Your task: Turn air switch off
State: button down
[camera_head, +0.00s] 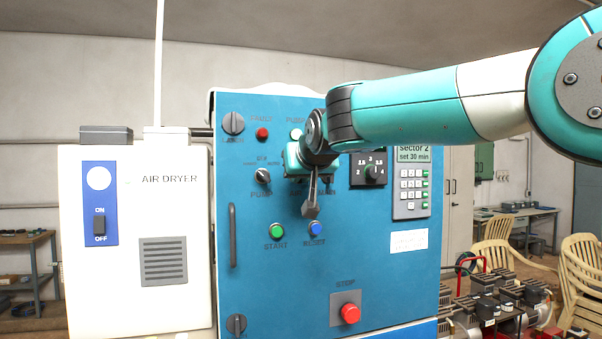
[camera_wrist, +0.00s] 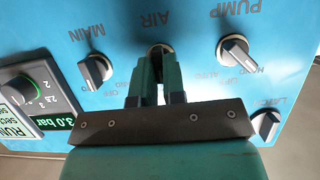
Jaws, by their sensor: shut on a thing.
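The pump knob (camera_wrist: 237,53) and main knob (camera_wrist: 95,71) sit close on either side. The green start button (camera_head: 277,230), blue reset button (camera_head: 316,229) and red stop button (camera_head: 350,313) are lower. A white air dryer (camera_head: 125,255) with its own on/off rocker stands left.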

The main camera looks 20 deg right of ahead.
jog(key=shift+w+f, duration=0.1)
jog(key=shift+f, duration=0.15)
jog(key=c, duration=1.3)
grip_release()
jog(key=shift+c, duration=0.2)
jog(key=shift+o, duration=0.7)
jog(key=shift+w+f, duration=0.1)
jog(key=b+v, duration=0.5)
jog(key=v, duration=1.2)
jog(key=shift+s+r, duration=0.2)
jog(key=shift+r, duration=0.1)
